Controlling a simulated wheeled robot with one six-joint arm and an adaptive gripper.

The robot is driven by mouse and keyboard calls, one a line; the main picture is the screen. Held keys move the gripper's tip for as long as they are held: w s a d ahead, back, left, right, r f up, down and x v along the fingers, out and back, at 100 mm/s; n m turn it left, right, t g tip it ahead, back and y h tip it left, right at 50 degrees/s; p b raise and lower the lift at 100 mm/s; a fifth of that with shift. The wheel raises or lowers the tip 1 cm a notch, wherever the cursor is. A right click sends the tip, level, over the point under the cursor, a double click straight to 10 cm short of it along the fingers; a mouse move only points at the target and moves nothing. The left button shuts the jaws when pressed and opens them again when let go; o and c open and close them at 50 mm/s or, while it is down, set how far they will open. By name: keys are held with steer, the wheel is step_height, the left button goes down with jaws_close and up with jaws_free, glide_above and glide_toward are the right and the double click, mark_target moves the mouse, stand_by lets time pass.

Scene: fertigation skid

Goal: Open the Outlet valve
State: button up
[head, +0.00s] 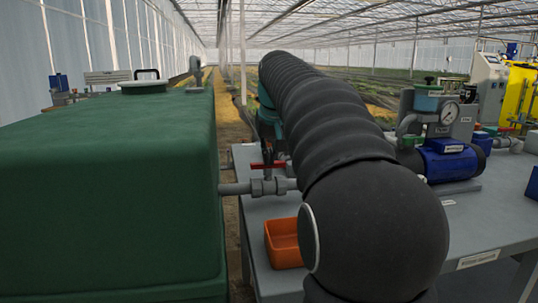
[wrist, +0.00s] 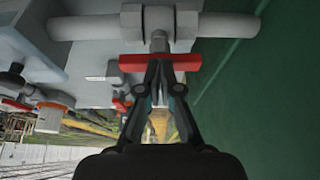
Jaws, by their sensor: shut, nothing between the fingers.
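A grey valve (head: 270,187) with a red lever handle (head: 268,165) sits on the pipe beside the green tank. I read no label on it. In the wrist view the red handle (wrist: 190,62) lies roughly parallel to the grey pipe (wrist: 230,25), just in front of the valve body (wrist: 158,18). My gripper (wrist: 160,68) is shut and empty, with its fingertips at the middle of the handle. They overlap it in the picture; I cannot tell whether they touch. In the head view my arm hides most of the gripper.
The large green tank (head: 105,190) stands close on the left. An orange bin (head: 283,242) sits on the grey table (head: 480,220) below the valve. A blue pump (head: 445,160) with a gauge (head: 449,114) stands at the right. Another red handle (wrist: 121,106) shows in the wrist view.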

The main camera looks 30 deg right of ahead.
steer(key=o, duration=0.8)
steer(key=shift+x, duration=0.8)
steer(key=shift+c, duration=0.2)
steer(key=o, duration=0.7)
steer(key=shift+r, duration=0.2)
steer(key=shift+r, duration=0.15)
steer(key=v, duration=1.2)
